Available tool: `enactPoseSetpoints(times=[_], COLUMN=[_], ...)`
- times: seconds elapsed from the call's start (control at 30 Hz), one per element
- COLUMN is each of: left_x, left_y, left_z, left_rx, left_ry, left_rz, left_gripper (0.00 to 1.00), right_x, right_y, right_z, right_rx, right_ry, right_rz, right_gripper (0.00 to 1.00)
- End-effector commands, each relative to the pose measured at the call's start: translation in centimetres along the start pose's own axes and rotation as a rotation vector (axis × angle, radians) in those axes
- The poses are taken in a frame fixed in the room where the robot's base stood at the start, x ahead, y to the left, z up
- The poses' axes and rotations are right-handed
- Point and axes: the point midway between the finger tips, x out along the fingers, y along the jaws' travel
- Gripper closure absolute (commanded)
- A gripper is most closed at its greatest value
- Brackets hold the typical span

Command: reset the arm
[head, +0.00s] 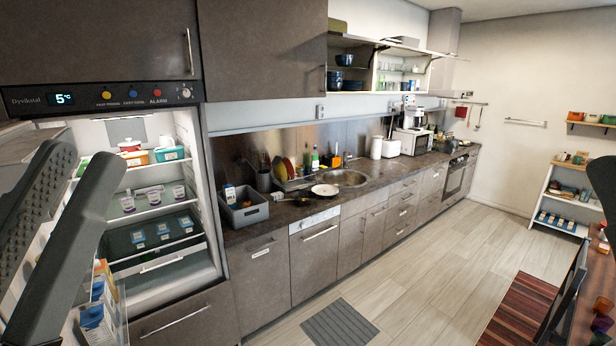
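My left gripper (77,168) is large in the foreground at the left, in front of the open fridge (215,225). Its two dark grey fingers point up with a gap between them, and nothing shows in the gap. A dark grey piece (603,185) at the right edge looks like a part of my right gripper. It is cut off by the picture edge, so its state cannot be told. The wall cabinet (376,65) at the back has its flap (408,48) lifted, with bowls and glasses on its shelves.
A counter (240,236) runs along the wall with a grey bin (245,213), dishes, a sink and a coffee machine. The fridge door with food stands close by my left gripper. The wooden floor (455,255) is mostly clear. A dark table edge (578,305) is at the lower right.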

Motion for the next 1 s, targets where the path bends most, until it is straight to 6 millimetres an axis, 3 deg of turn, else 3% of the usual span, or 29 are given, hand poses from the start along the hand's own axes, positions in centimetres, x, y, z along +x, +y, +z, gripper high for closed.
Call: enactPoseSetpoints(times=[0.03,0.1,0.13,0.63,0.8,1.0], left_x=[-0.2,-0.3,1.7,16.7,18.6,18.4], left_y=[-1.9,-3.0,-3.5,-7.4,-7.9,-7.9], left_z=[0.3,0.4,-1.5,-14.9,-16.5,-16.4], left_rx=[-0.035,-0.168,-0.163,-0.156,-0.156,-0.156], left_ry=[-0.008,-0.001,-0.001,-0.006,-0.007,-0.007], left_rz=[-0.078,-0.125,-0.122,-0.119,-0.119,-0.119], left_gripper=[0.70,0.70,0.70,0.70,0.70,0.70], right_x=[0.0,0.0,2.0,17.2,19.1,18.9], right_y=[0.0,0.0,0.0,0.1,0.1,0.1], right_z=[0.0,0.0,-1.8,-15.9,-17.6,-17.4], right_rx=[0.000,0.000,0.000,0.000,0.000,0.000], right_ry=[0.000,0.000,-0.003,0.001,0.000,-0.001], right_rz=[0.000,0.000,0.000,0.000,0.000,0.000], right_gripper=[0.50,0.50,0.50,0.50,0.50,0.50])
